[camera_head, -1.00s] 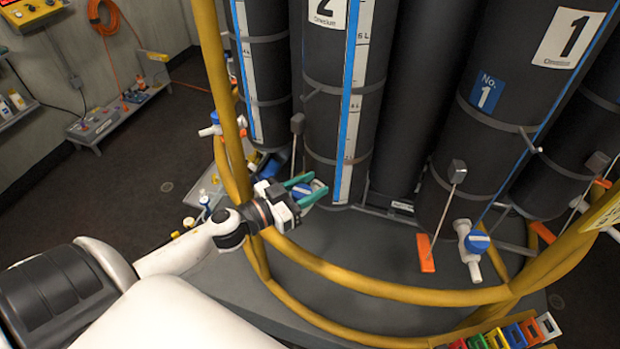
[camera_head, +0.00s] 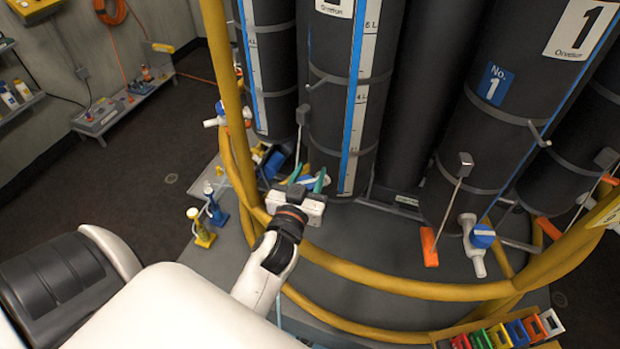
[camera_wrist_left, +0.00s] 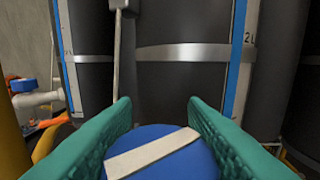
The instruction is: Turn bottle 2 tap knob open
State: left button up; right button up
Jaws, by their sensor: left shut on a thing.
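Bottle 2 (camera_head: 325,130) is a tall black cylinder with a blue stripe and a litre scale; its number label is cut off at the top of the head view. Its tap knob shows in the left wrist view as a round blue knob (camera_wrist_left: 185,164) with a white bar lying aslant across it. My left gripper (camera_head: 308,178) has its green fingers on both sides of this knob and is shut on it, at the foot of bottle 2. In the head view the gripper largely covers the knob, and the tap body below is hidden. My right gripper is not in view.
A yellow rail (camera_head: 400,285) curves around the bottles, with my left arm reaching over it. Bottle 1 (camera_head: 480,150) stands to the right with its own blue-knobbed tap (camera_head: 480,236). Small coloured blocks (camera_head: 505,335) sit at the lower right. Dark floor is open at left.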

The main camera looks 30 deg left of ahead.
pick_arm(q)
jog(key=shift+y, duration=0.3)
jog(key=o, duration=1)
